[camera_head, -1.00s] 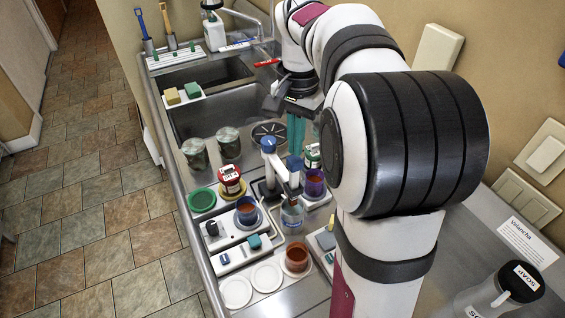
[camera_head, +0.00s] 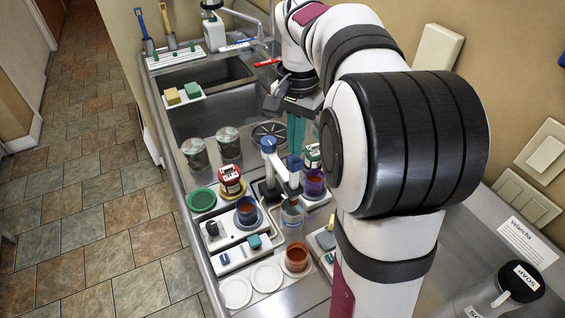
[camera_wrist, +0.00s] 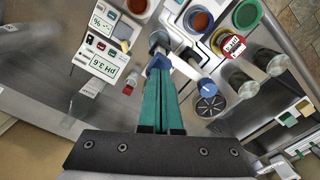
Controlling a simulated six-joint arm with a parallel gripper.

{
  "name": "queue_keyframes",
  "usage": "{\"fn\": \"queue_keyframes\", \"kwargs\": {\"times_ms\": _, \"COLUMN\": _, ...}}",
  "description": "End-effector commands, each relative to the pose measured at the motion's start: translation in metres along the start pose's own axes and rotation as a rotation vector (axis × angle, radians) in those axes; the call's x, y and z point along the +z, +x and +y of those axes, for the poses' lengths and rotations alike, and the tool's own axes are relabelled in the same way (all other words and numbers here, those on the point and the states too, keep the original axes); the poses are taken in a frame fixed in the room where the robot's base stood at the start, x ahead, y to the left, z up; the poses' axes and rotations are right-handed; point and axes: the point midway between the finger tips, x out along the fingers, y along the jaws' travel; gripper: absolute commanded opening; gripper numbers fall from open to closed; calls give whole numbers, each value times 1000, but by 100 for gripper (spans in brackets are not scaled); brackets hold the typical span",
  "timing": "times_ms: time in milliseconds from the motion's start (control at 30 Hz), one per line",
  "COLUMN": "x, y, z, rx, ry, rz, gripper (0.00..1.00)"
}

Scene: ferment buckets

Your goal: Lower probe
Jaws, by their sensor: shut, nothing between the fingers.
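My gripper (camera_wrist: 158,78) is shut and empty, its two teal fingers together. In the head view the gripper (camera_head: 295,150) points down from above. Its tips are at or against the blue cap (camera_wrist: 158,63) of the probe, which also shows in the head view (camera_head: 293,162); whether they touch is unclear. The probe hangs from a pale swing arm (camera_head: 280,170) whose post has another blue knob (camera_head: 268,145). A clear container (camera_head: 291,216) stands below the probe. The probe's lower tip is hard to make out.
A meter (camera_wrist: 104,63) reads pH 3.6 in the wrist view. Around the stand are a brown-red cup (camera_head: 296,258), a cup on a blue saucer (camera_head: 246,210), a purple cup (camera_head: 314,181), a red-labelled jar (camera_head: 231,180) and two glass jars (camera_head: 228,141). The sink lies beyond.

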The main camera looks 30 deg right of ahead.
Motion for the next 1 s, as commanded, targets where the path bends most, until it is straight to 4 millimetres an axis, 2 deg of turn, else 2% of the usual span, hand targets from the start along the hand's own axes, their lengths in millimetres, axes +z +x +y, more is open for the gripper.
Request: {"fn": "queue_keyframes", "kwargs": {"times_ms": 1000, "x": 0, "y": 27, "z": 0, "rx": 0, "ry": 0, "rz": 0, "gripper": 0}}
